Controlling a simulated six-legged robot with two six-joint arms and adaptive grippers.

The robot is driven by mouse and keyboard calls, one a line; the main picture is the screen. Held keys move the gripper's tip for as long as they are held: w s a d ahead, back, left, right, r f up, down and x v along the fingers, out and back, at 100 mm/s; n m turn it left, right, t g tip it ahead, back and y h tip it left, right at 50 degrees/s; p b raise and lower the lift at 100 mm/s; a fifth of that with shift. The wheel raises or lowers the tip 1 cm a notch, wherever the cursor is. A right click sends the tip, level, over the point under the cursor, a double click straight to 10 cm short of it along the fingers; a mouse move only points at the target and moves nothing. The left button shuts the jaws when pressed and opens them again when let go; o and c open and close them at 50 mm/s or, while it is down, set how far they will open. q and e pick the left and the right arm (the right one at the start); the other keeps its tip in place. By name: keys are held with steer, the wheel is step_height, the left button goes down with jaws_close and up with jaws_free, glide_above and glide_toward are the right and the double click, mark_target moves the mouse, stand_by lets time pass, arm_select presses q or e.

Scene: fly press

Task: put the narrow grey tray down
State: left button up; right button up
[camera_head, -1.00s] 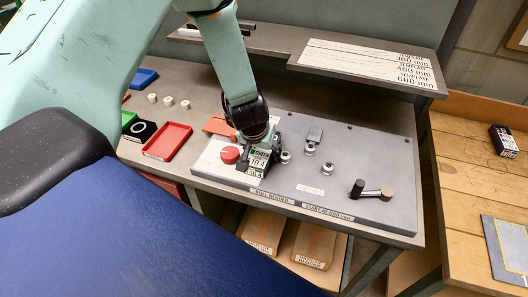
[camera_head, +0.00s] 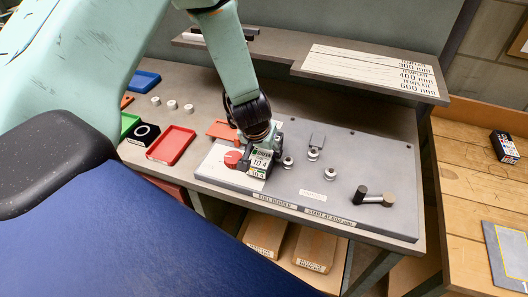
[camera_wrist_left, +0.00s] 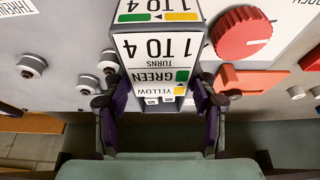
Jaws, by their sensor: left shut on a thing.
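My left gripper (camera_head: 261,165) is over the left part of the grey panel, beside a red knob (camera_head: 233,159). In the left wrist view its two dark and purple fingers (camera_wrist_left: 160,108) are shut on the sides of a narrow grey tray (camera_wrist_left: 163,102). Its faces carry white, green and yellow labels reading "1 TO 4" and hide its inside. The labels also show in the head view (camera_head: 259,161). The tray is low over the panel; I cannot tell whether it touches. My right gripper is not in view.
The grey panel (camera_head: 320,196) carries several round posts and a black-ended crank (camera_head: 375,196). An orange piece (camera_head: 222,130) lies by the knob. A red tray (camera_head: 171,145) and other small trays are at left. A shelf (camera_head: 290,47) overhangs the back.

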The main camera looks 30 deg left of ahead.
mark_target(264, 151)
arm_select(q)
step_height(264, 151, up, 9)
steer(key=p, duration=0.5)
steer(key=shift+d+f, duration=0.1)
step_height(264, 151, up, 7)
steer(key=shift+s, duration=0.1)
